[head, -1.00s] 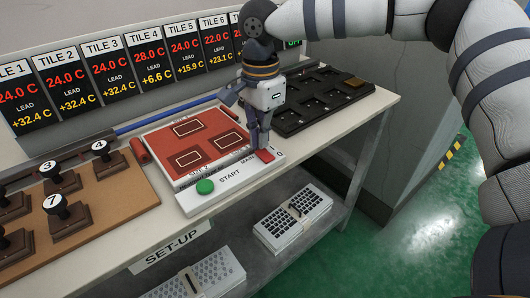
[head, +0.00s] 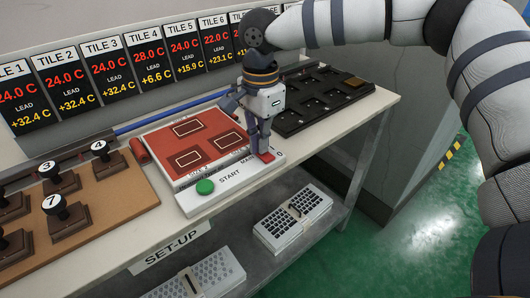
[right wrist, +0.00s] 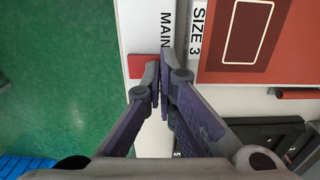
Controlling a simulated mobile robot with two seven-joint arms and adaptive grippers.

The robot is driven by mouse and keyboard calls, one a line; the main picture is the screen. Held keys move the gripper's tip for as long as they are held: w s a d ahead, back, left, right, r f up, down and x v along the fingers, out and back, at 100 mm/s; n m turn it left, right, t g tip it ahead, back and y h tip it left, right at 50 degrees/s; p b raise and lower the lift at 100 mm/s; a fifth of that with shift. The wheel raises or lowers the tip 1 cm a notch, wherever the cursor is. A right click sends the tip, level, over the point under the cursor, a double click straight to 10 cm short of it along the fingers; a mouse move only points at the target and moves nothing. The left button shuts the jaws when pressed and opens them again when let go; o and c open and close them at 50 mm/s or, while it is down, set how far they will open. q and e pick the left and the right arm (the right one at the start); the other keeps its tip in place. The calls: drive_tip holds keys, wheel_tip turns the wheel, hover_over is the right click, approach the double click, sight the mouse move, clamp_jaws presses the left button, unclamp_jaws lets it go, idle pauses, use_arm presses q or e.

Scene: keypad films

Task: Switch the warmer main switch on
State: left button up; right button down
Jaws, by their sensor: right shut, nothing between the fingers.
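The red main switch (head: 258,158) sits on the white front strip of the warmer (head: 232,178), at its right end beside the printed word MAIN and a 0. In the right wrist view the red switch (right wrist: 139,66) is partly covered by my fingers. My right gripper (head: 266,155) is shut and empty, pointing down with its tips at the switch. In the right wrist view the fingertips (right wrist: 158,72) overlap the switch's edge; I cannot tell whether they touch it. My left gripper is not in view.
A green START button (head: 205,187) is left of the switch on the same strip. A red plate (head: 195,148) with outlined fields lies behind. A black tray (head: 318,98) is to the right. Stamps on a brown board (head: 110,195) are at left.

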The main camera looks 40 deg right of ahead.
drive_tip(key=shift+f, duration=0.2)
wheel_tip(320, 180, up, 5)
drive_tip(key=shift+r+p, duration=0.2)
drive_tip(key=shift+p, duration=0.65)
drive_tip(key=shift+r, duration=0.9)
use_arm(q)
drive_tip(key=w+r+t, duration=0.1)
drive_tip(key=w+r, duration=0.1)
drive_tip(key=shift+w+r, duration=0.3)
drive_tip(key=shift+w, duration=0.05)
use_arm(e)
drive_tip(key=shift+f, duration=0.15)
